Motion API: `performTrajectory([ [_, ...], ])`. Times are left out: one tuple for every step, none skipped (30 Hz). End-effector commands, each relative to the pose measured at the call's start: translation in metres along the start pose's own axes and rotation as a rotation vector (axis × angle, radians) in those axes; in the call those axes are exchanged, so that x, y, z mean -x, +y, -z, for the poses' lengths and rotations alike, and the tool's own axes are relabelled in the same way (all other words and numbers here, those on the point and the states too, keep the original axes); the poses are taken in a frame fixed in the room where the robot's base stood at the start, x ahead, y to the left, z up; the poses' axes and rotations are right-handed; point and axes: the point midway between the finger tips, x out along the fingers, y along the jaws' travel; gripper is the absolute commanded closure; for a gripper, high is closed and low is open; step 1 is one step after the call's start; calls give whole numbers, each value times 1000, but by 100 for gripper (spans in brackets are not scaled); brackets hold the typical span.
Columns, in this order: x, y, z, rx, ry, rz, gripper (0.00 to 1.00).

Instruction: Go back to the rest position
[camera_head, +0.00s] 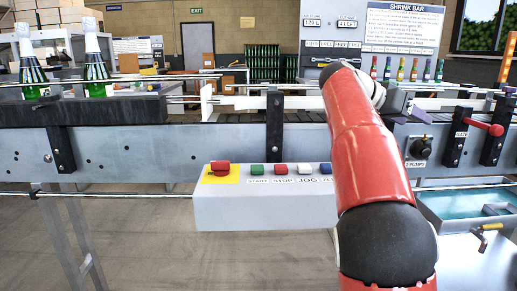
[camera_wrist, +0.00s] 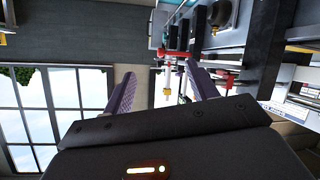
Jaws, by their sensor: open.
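My red and black arm reaches up and away across the right half of the head view. My gripper (camera_head: 412,110) shows beyond the arm's far end, in front of the conveyor line, with a purple finger pad in sight. Part of it is hidden by the arm. In the wrist view my gripper (camera_wrist: 160,70) has its two purple-padded fingers wide apart. Nothing is held between them. Machine parts, including a red piece and a yellow piece, show in the background between the fingers.
Two green bottles (camera_head: 96,70) stand upright on the conveyor at left. A control box (camera_head: 262,207) with coloured buttons juts out in front. A red lever (camera_head: 487,128) and a water tank (camera_head: 462,212) are at right. A window (camera_wrist: 60,110) fills the wrist view's left.

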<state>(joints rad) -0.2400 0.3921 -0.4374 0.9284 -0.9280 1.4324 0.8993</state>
Motion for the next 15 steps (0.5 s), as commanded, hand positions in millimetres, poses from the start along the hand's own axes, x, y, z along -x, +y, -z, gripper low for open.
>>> performTrajectory([
  [-6,11,-10,37,-50,41,42],
  [-9,15,-18,63,-79,72,42],
  [-12,22,-30,103,-123,119,42],
  [-13,26,-41,136,-156,160,42],
  [-13,32,-53,169,-188,205,42],
  [-11,38,-71,216,-229,268,42],
  [-9,44,-85,249,-257,316,42],
  [-5,48,-100,281,-281,365,42],
  [1,56,-120,321,-310,430,42],
  [6,61,-135,351,-330,476,42],
  [13,66,-151,380,-345,525,42],
  [21,74,-172,417,-363,587,42],
  [28,80,-188,443,-375,633,42],
  [36,86,-206,470,-384,679,42],
  [46,94,-229,503,-394,739,42],
])
